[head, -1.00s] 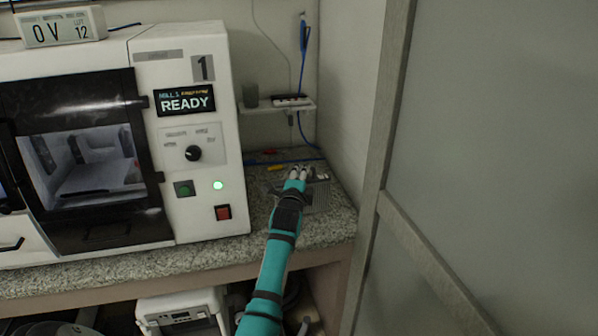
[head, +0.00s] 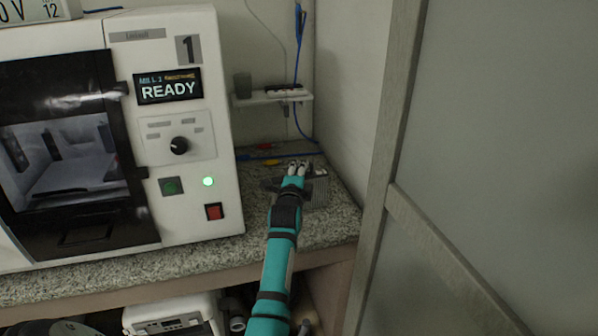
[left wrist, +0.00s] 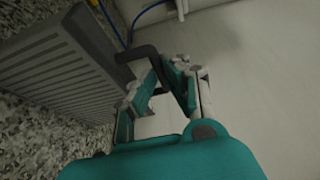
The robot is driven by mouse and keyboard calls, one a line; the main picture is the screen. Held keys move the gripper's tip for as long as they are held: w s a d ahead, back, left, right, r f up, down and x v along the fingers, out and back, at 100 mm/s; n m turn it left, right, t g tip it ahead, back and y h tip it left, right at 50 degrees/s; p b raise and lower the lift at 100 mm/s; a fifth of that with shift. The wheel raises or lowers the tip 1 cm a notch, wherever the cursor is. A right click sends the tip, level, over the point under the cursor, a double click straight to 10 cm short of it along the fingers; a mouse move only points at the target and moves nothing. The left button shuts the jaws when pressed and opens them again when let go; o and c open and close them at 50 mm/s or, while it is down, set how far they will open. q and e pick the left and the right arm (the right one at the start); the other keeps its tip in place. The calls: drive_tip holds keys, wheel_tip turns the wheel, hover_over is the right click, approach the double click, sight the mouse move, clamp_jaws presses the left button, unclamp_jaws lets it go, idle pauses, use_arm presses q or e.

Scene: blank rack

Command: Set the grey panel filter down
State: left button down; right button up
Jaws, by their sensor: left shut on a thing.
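The grey panel filter (head: 319,190) is at the right end of the speckled counter (head: 331,222), partly hidden behind my left gripper (head: 298,168). In the left wrist view the filter (left wrist: 60,62) is a ribbed grey slab with a dark curved handle (left wrist: 140,54). My left gripper (left wrist: 160,88) is shut on that handle. The slab is low, over or on the counter; I cannot tell whether it touches it. My right gripper is not in view.
A white milling machine (head: 225,150) with a READY screen stands left of the filter. A small wall shelf (head: 272,97) and blue cables are behind it. A grey framed partition (head: 385,190) stands at the right. The bare counter strip in front is narrow.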

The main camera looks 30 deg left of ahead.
use_arm(q)
drive_tip(key=shift+f, duration=0.1)
drive_tip(key=c, duration=1.4)
unclamp_jaws()
drive_tip(key=shift+f, duration=0.1)
drive_tip(key=v, duration=1.2)
drive_tip(key=s+d+f+n+h, duration=0.2)
drive_tip(key=d+f+n+h, duration=0.3)
drive_tip(key=d+f, duration=0.85)
drive_tip(key=s+d+f+g+h, duration=0.1)
drive_tip(key=s+f+g, duration=0.15)
drive_tip(key=f, duration=0.55)
drive_tip(key=s+d+f+n+g+h, duration=0.1)
drive_tip(key=s+f, duration=0.2)
drive_tip(key=f, duration=0.5)
drive_tip(key=s+d+f+g+h, duration=0.1)
drive_tip(key=s+f+g, duration=0.15)
drive_tip(key=f, duration=0.55)
drive_tip(key=s+f+n+g, duration=0.2)
drive_tip(key=s+f+g, duration=0.2)
drive_tip(key=s+f, duration=1.45)
drive_tip(key=s+f+g, duration=0.1)
drive_tip(key=s+f, duration=0.1)
drive_tip(key=s, duration=0.5)
drive_tip(key=s+a+f+n+g, duration=0.1)
drive_tip(key=s+f+g, duration=0.1)
drive_tip(key=s, duration=0.5)
drive_tip(key=s+a+f+n+g, duration=0.1)
drive_tip(key=s, duration=0.7)
drive_tip(key=shift+f+g, duration=0.4)
